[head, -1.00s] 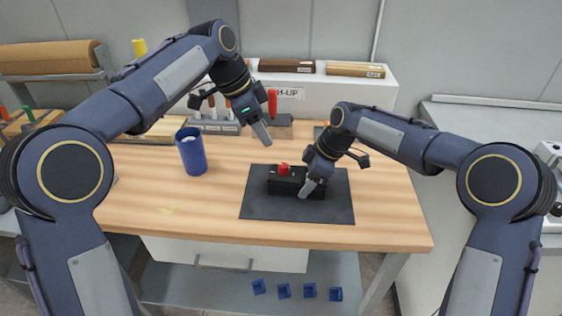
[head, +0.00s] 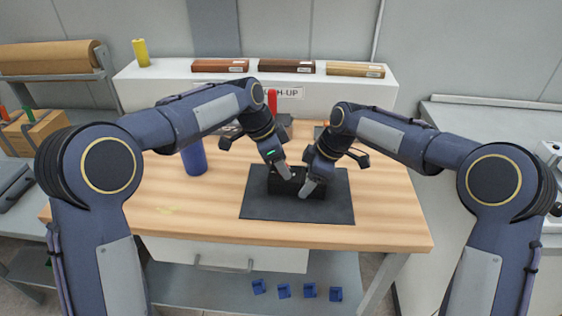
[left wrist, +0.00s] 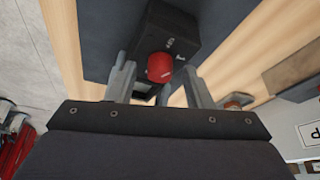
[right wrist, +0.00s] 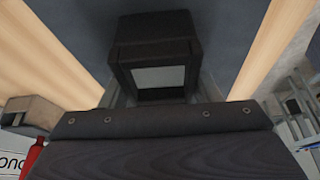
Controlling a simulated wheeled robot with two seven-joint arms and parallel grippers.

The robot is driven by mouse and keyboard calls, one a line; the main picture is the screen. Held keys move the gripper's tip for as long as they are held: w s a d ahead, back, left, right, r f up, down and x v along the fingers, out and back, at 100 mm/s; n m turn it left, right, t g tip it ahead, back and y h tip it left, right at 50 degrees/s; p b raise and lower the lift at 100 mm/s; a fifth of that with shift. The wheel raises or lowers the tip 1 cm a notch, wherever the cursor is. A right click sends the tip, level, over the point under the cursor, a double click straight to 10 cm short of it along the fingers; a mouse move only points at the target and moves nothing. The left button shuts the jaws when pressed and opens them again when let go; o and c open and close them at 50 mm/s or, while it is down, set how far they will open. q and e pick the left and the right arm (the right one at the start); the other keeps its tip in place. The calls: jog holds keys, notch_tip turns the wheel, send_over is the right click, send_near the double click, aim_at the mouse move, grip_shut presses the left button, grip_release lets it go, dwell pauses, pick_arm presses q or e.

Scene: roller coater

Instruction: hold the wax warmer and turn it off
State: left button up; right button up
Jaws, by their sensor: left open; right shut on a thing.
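The wax warmer is a black box (head: 288,209) on the dark mat (head: 335,211) on the wooden table. Its red knob (left wrist: 160,67) shows on top in the left wrist view, between the fingers of my left gripper (left wrist: 158,85), which is open around or just above it. In the head view my left gripper (head: 284,172) hides the knob. My right gripper (head: 304,187) is shut on the right part of the warmer. In the right wrist view the warmer (right wrist: 155,40) fills the space ahead of the fingers and shows a pale grey window.
A blue cup (head: 194,158) stands left of the mat. A white shelf (head: 160,85) with several wooden bars runs along the back. The table front is clear.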

pick_arm(q)
jog(key=c, duration=1)
jog(key=shift+s+n+t+y, duration=0.1)
jog(key=shift+n+t+y, duration=0.2)
jog(key=shift+n, duration=0.9)
jog(key=shift+n+t+y, duration=0.2)
jog(key=shift+n+t, duration=0.2)
jog(key=shift+n, duration=0.8)
jog(key=o, duration=1)
jog(key=v, duration=1.2)
